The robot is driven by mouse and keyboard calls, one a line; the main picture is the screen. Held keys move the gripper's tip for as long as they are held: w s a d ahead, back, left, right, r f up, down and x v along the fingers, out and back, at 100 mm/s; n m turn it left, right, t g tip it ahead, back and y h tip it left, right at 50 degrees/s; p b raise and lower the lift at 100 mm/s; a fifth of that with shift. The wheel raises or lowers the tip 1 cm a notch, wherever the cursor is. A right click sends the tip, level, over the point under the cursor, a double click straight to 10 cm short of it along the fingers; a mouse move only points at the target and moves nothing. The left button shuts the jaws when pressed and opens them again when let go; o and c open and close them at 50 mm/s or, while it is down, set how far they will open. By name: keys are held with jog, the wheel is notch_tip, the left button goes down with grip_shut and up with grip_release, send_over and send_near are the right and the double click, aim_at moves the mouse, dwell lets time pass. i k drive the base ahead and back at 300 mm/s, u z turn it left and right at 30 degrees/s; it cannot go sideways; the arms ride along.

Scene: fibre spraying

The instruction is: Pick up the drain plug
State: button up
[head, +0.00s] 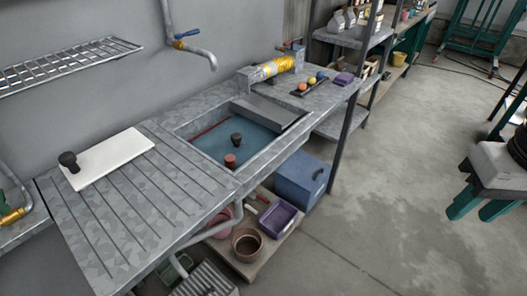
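The sink (186,136) is sunk into a grey metal counter and has a blue-looking bottom, possibly water. A black knob-topped piece (236,138) and a reddish-brown knob-topped piece (230,161) stand in it, apart from each other. A similar black knob-topped piece (69,161) stands on a white board (118,157) on the ribbed drainboard. All three look like plugs; I cannot tell which is the drain plug. My gripper is not in view.
A wall tap (190,42) with a blue handle hangs above the counter. A yellow-wrapped roll (277,67), small balls on a dark tray (309,84) and a purple block (344,78) sit behind the sink. A lower shelf holds pots. Concrete floor at right is largely clear.

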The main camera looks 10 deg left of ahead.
aim_at(229, 160)
jog(key=u, duration=0.1)
jog(key=i, duration=0.9)
jog(key=u, duration=0.65)
